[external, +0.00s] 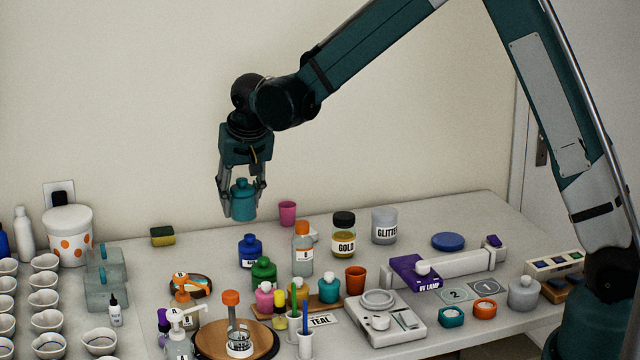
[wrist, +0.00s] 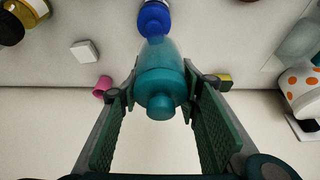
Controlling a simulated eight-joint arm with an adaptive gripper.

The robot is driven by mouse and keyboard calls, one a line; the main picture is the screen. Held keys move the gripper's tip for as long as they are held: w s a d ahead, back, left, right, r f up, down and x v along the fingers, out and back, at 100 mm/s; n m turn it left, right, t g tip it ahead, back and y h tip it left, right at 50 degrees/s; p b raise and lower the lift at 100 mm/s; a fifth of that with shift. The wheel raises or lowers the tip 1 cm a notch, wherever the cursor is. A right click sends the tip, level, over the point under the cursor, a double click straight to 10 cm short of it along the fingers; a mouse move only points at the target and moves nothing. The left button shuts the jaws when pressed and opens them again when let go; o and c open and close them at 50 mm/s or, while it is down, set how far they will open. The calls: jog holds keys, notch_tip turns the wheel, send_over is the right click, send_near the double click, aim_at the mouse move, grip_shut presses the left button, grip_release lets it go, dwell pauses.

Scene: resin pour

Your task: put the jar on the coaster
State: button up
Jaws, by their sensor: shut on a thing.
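My gripper (external: 243,205) is shut on a teal jar (external: 243,203) with a narrower cap and holds it upright, high above the back left of the table. In the wrist view the teal jar (wrist: 160,85) sits between the two fingertips. A round, swirl-patterned disc (external: 202,287) in orange, white and dark tones looks like a coaster. It lies on the table below and left of my gripper in the external view, partly hidden by an orange-capped bottle. A plain blue disc (external: 448,241) lies at the back right; I cannot tell which disc is the coaster.
A blue bottle (external: 250,252), a green bottle (external: 264,273) and a clear orange-capped bottle (external: 303,250) stand below my gripper. A pink cup (external: 288,213) and yellow-green sponge (external: 163,236) are near the back edge. Several white cups crowd the left. A round wooden board (external: 207,340) is in front.

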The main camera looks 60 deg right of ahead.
jog(key=w+a, duration=0.2)
jog(key=a, duration=0.6)
jog(key=w+a+n+p, duration=0.1)
jog(key=w+a, duration=0.1)
jog(key=a, duration=0.7)
jog(key=shift+w+a+r+t, duration=0.2)
jog(key=shift+w+t, duration=0.05)
jog(key=shift+t, duration=0.05)
send_over(191, 286)
jog(key=w+d, duration=0.2)
jog(key=w, duration=0.1)
jog(key=shift+s+d+f, duration=0.1)
jog(key=shift+f, duration=1.5)
jog(key=shift+s+d+f, duration=0.1)
jog(key=shift+f, duration=1.45)
jog(key=shift+w+f, duration=0.1)
jog(key=shift+f, duration=1.75)
jog(key=shift+f, duration=0.15)
jog(key=o, duration=1)
jog(key=shift+o, duration=0.2)
jog(key=shift+r, duration=0.2)
